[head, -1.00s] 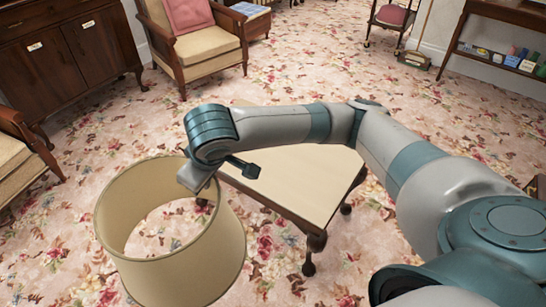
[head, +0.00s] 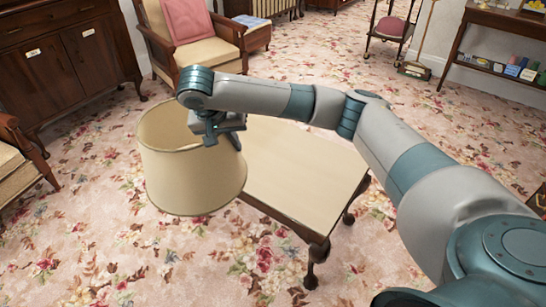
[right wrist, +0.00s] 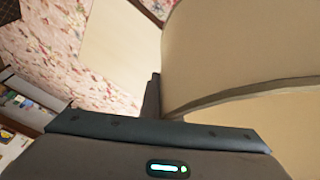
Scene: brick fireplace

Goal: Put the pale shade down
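The pale shade (head: 190,180) is a wide beige open drum, roughly upright with its open top showing. My right gripper (head: 222,134) is shut on the shade's rim at its right side. In the right wrist view the shade's wall (right wrist: 235,45) fills the right side, with a dark finger (right wrist: 152,97) against it; the other finger is hidden. In the head view the shade overlaps the left end of the cream-topped low table (head: 300,170); I cannot tell whether they touch. My left gripper is out of view.
The visible tabletop is bare. A cushioned armchair (head: 195,35) stands behind, a dark cabinet (head: 60,65) at upper left, and part of another chair (head: 20,165) at the left edge. A shelf unit (head: 500,50) is at upper right. Flowered carpet lies open in front.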

